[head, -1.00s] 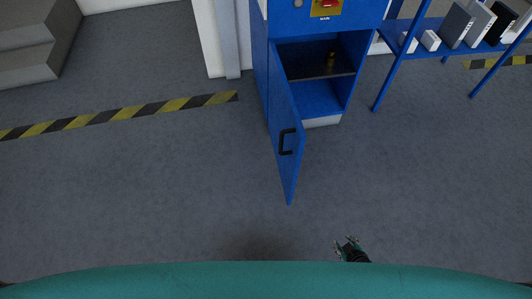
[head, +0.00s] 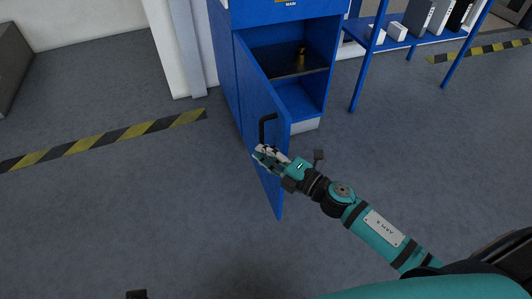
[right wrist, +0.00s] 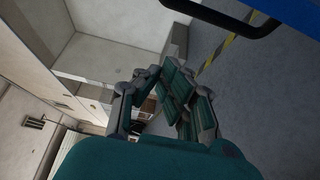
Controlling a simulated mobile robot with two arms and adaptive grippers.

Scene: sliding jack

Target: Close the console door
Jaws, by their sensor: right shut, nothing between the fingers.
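The blue console (head: 270,18) stands at the top middle of the head view. Its door (head: 256,92) is swung wide open toward me, and the inside shows. A black handle (head: 262,130) sits on the door's outer face. My right gripper (head: 262,153) is shut and empty, just below the handle and in front of the door's outer face. Whether it touches the door cannot be told. In the right wrist view the fingers (right wrist: 160,80) are together, and the dark handle (right wrist: 225,17) and blue door (right wrist: 292,14) show at the top right.
Inside the console, a small brass-coloured object (head: 301,53) stands on a dark shelf (head: 285,62). A blue rack (head: 378,60) with boxes is at the right. A white wall post (head: 180,60) is at the left. The grey floor (head: 130,210) around the door is clear.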

